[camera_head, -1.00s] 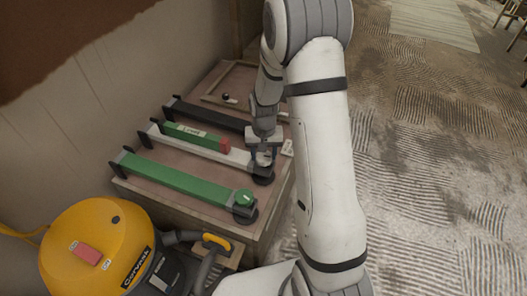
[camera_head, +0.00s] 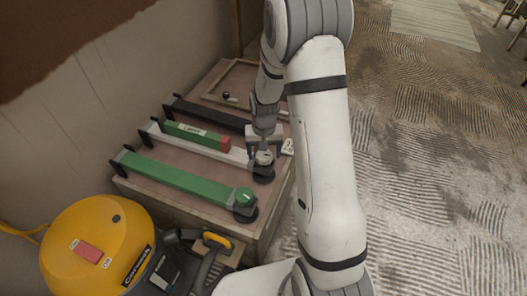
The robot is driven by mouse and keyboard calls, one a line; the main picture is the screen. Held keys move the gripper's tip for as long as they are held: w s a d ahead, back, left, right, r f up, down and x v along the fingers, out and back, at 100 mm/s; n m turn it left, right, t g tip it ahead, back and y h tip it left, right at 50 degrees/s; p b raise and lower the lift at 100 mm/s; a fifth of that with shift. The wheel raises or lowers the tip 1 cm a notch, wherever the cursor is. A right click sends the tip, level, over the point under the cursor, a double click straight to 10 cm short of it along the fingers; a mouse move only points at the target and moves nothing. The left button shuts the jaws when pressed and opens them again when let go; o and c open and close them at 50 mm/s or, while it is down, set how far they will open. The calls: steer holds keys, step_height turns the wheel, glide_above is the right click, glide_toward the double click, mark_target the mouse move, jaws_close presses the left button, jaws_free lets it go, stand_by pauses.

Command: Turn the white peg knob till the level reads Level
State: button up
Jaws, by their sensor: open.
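The white peg knob (camera_head: 264,158) stands on a dark round base at the near right end of the white bar (camera_head: 238,155). A green level (camera_head: 183,133) with a red end block (camera_head: 225,144) lies along this bar. A pale label sits on the level, but its word is too small to read surely. My gripper (camera_head: 265,147) is open, pointing down right at the white knob, its fingers around or just above the knob's top. I cannot tell whether they touch it. My arm hides part of the area behind the gripper.
A green bar with a green knob (camera_head: 244,196) lies in front, and a black bar (camera_head: 205,112) lies behind, all on a wooden bench (camera_head: 150,200). A yellow vacuum (camera_head: 95,245) stands at the lower left. The patterned floor at right is open.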

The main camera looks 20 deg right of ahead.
step_height(320, 180, up, 8)
steer(key=p, duration=0.2)
steer(key=shift+f+p, duration=0.15)
steer(key=shift+p, duration=0.25)
steer(key=shift+r, duration=0.4)
steer(key=s+r+t+p, duration=0.1)
steer(key=s+r+p, duration=0.6)
steer(key=r, duration=0.7)
steer(key=s+r+n+p, duration=0.1)
steer(key=s+r+p, duration=0.6)
steer(key=r+p, duration=0.4)
steer(key=s+r+n+t+p, duration=0.1)
steer(key=s+r+p, duration=0.6)
steer(key=r, duration=1.2)
steer(key=shift+s+a+r+t+p, duration=0.2)
steer(key=shift+a+t+p, duration=0.1)
steer(key=shift+p, duration=0.65)
